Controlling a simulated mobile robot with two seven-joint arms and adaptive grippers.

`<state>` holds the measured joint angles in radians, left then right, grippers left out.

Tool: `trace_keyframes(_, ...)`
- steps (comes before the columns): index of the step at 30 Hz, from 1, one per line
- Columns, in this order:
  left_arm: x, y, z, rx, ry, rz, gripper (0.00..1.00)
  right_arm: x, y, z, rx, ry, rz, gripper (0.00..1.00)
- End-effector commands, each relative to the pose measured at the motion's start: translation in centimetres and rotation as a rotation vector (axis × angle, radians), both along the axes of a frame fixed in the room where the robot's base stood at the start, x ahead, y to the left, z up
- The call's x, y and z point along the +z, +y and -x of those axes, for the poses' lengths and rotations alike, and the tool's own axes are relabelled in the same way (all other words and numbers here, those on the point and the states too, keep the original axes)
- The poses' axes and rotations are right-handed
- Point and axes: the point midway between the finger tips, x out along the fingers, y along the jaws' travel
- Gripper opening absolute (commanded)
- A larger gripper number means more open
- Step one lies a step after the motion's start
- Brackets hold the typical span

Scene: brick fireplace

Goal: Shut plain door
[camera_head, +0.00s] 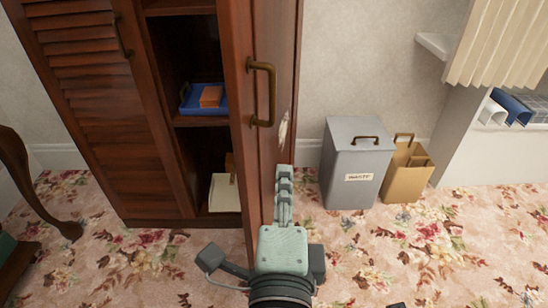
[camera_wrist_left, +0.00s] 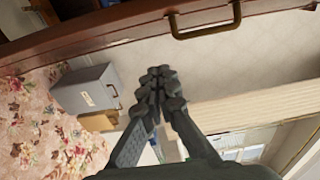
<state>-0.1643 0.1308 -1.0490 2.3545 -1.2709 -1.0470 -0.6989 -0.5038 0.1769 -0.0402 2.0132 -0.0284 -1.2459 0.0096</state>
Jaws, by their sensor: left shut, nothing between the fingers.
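The plain door (camera_head: 287,60) of the brown wooden cabinet stands open, swung out toward me. A brass handle (camera_head: 271,95) is on its outer face. In the left wrist view the door (camera_wrist_left: 110,32) crosses the top, with its handle (camera_wrist_left: 207,28). My left gripper (camera_head: 284,170) is shut and empty, to the right of the door on its outer side, below the handle. In the wrist view its fingertips (camera_wrist_left: 162,76) are together and point toward the door. I cannot tell whether they touch it. My right gripper is not in view.
The louvred door (camera_head: 80,70) beside the opening is closed. Shelves inside hold a blue tray (camera_head: 190,106) with an orange block. A grey waste bin (camera_head: 345,150) and a tan box (camera_head: 405,185) stand right of the door. Floral carpet is open in front.

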Motion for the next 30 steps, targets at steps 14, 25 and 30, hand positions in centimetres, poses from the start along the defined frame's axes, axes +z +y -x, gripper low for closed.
trace_keyframes(14,0.1,0.7,-8.8,0.001,0.0,0.0,0.0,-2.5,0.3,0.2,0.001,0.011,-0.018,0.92)
trace_keyframes(25,0.0,3.2,-9.6,-0.001,0.001,0.004,0.0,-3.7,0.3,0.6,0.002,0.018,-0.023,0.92)
trace_keyframes(30,0.0,3.2,-9.6,-0.001,0.001,0.005,0.0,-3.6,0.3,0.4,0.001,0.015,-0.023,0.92)
